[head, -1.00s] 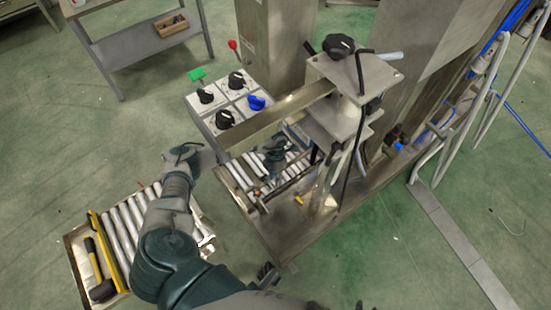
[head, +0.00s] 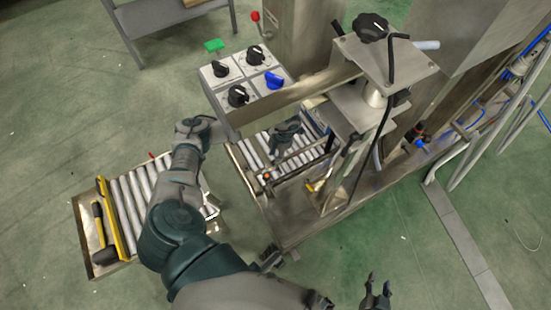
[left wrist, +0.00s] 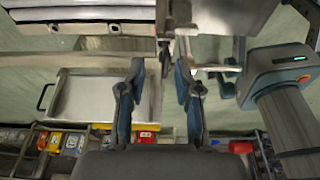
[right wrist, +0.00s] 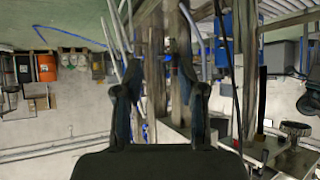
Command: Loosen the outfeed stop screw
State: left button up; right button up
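My left gripper (head: 285,140) shows as a dark shape below that bar, over the machine's rollers (head: 250,155). In the left wrist view its two fingers (left wrist: 160,95) are apart, with a narrow vertical metal piece showing between them; I cannot tell its depth. My right gripper (head: 376,290) is at the bottom of the head view, over the floor. Its fingers (right wrist: 157,95) are apart and empty. I cannot single out the outfeed stop screw.
A black knob (head: 370,27) and a bent black rod (head: 394,60) top the metal column. A switch panel (head: 243,80) stands left of it. A separate roller tray (head: 140,190) holds a yellow-handled hammer (head: 99,225). Floor at lower right is open.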

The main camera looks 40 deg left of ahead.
pick_arm(q)
jog(key=shift+s+d+f+b, duration=0.15)
jog(key=shift+d+f+b, duration=0.1)
jog(key=shift+f, duration=0.25)
jog(key=shift+s+d+f+b, duration=0.1)
jog(key=shift+f+b, duration=0.15)
jog(key=shift+f, duration=0.5)
jog(key=shift+s+a+f, duration=0.1)
jog(key=shift+a+f, duration=0.05)
jog(key=shift+a, duration=0.15)
pick_arm(e)
jog(key=w+r+t, duration=0.1)
jog(key=w+a+r+t+y, duration=0.1)
jog(key=w+r+t, duration=0.1)
jog(key=shift+w+a+r, duration=0.1)
jog(key=shift+r, duration=0.05)
pick_arm(q)
jog(key=shift+c, duration=0.2)
jog(key=shift+d, duration=0.15)
jog(key=c, duration=0.4)
jog(key=shift+c, duration=0.6)
pick_arm(e)
jog(key=shift+d, duration=0.25)
